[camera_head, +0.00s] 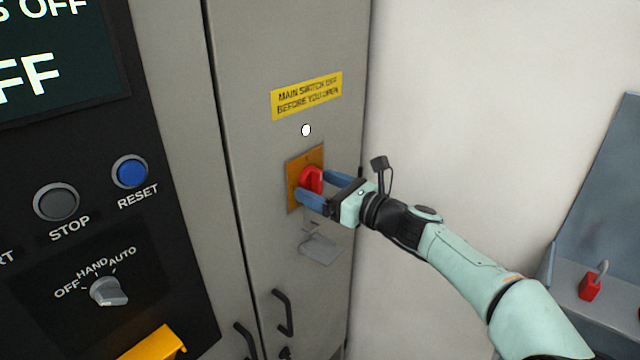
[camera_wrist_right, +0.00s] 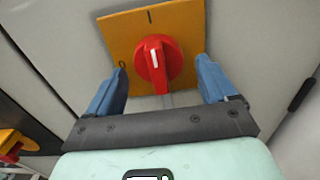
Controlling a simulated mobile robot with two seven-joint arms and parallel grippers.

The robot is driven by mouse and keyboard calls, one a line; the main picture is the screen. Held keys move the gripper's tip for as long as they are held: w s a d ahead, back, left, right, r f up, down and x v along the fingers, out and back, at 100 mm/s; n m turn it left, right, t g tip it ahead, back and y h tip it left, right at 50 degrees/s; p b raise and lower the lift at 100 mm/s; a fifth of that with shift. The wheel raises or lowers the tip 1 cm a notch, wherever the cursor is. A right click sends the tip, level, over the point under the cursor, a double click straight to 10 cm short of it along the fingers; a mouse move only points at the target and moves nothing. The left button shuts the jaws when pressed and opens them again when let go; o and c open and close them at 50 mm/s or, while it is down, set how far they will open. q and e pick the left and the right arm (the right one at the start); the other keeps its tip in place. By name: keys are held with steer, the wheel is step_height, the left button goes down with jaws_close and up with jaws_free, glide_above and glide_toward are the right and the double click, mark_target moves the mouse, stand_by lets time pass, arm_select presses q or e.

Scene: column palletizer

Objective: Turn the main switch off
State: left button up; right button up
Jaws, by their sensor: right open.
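The main switch is a red knob (camera_head: 311,180) on an orange plate (camera_head: 292,187), on the grey cabinet door under a yellow label. In the right wrist view the red knob (camera_wrist_right: 158,72) has a white mark near its top. The orange plate (camera_wrist_right: 120,35) bears a line at its top and a small circle at its left. The knob's grip and mark point roughly toward the line. My right gripper (camera_head: 325,187) is open with its blue fingers either side of the knob; in the wrist view (camera_wrist_right: 160,88) gaps show between fingers and knob. My left gripper is out of view.
The yellow label (camera_head: 307,95) reads main switch off before you open. A small white lamp (camera_head: 305,130) sits below it. A metal hasp-like part (camera_head: 320,245) and door handles (camera_head: 282,313) are lower. A control panel is left; a red padlock (camera_head: 590,287) is right.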

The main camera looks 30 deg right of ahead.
steer(key=shift+w+a, duration=0.15)
steer(key=shift+w, duration=0.15)
steer(key=c, duration=1)
steer(key=shift+c, duration=0.2)
